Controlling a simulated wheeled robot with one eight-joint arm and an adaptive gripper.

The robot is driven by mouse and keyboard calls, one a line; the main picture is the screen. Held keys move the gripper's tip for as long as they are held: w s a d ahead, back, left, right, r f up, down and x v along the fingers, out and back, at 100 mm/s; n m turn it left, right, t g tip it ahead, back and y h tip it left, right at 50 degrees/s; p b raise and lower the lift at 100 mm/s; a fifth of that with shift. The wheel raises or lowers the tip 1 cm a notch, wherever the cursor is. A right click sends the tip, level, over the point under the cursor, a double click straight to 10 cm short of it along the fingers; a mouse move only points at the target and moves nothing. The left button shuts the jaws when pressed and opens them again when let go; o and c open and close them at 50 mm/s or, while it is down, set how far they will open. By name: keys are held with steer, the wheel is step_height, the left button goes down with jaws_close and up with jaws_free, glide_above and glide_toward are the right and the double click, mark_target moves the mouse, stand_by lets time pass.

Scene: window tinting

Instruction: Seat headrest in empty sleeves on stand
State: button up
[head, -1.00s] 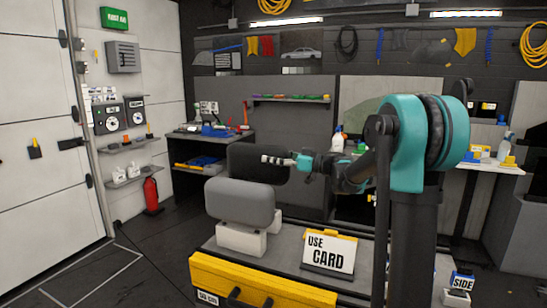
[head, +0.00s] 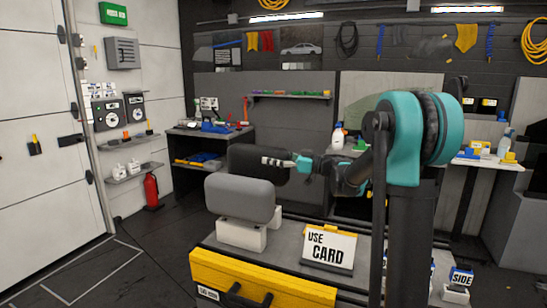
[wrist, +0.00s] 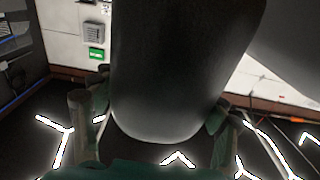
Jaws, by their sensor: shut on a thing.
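My gripper (head: 292,162) is shut on a dark headrest (head: 246,160), held up behind a grey headrest in the head view. In the wrist view the dark headrest (wrist: 185,70) fills the middle between my fingers (wrist: 160,125). The grey headrest (head: 240,198) sits on a white stand block (head: 240,235) on the bench. Part of a pale grey shape, likely that headrest (wrist: 290,40), shows at upper right in the wrist view. The posts of the held headrest and any empty sleeves are hidden.
The bench (head: 285,262) has a yellow drawer front (head: 255,280) and a "USE CARD" sign (head: 328,247) right of the stand. A small "SIDE" block (head: 461,277) stands at far right. A tool shelf (head: 210,145) is behind on the left. Floor left is clear.

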mark_target(289, 178)
steer(key=shift+f, duration=3.4)
steer(key=o, duration=1.9)
steer(key=v, duration=1.2)
